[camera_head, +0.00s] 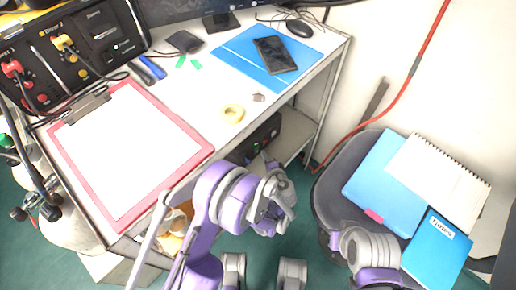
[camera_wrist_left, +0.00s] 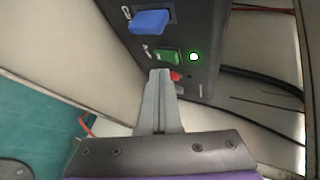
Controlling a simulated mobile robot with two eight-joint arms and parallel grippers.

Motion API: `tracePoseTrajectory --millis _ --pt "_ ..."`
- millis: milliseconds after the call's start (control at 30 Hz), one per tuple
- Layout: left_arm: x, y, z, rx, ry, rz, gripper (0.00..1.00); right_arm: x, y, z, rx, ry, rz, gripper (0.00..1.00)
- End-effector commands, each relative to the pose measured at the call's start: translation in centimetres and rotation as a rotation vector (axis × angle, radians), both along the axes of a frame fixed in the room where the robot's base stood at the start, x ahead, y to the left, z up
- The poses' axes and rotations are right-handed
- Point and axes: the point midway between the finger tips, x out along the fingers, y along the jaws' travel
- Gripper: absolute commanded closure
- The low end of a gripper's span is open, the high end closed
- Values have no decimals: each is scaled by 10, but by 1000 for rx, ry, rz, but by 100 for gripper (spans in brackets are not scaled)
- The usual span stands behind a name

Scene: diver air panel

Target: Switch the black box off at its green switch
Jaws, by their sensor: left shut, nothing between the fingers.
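The black box (camera_head: 266,132) stands on the shelf under the desk, partly hidden behind my left arm in the head view. In the left wrist view its front (camera_wrist_left: 197,25) shows a blue switch (camera_wrist_left: 150,21), a green switch (camera_wrist_left: 167,57), a lit green-white lamp (camera_wrist_left: 194,57) and a small red button (camera_wrist_left: 175,76). My left gripper (camera_wrist_left: 160,73) is shut and empty. Its tips are just below the green switch in the picture; I cannot tell whether they touch it. In the head view the left gripper (camera_head: 268,163) points at the box.
A grey chair (camera_head: 328,190) with notebooks stands at the right. Cables run behind the box at the right of the wrist view.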

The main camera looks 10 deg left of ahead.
Motion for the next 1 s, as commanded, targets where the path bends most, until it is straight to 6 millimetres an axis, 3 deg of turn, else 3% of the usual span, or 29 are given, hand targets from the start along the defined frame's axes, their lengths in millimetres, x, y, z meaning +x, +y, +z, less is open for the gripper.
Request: tracePoseTrajectory --millis 1000 --pt "5 6 1 0 0 0 100 0 0 -2 0 0 0 100"
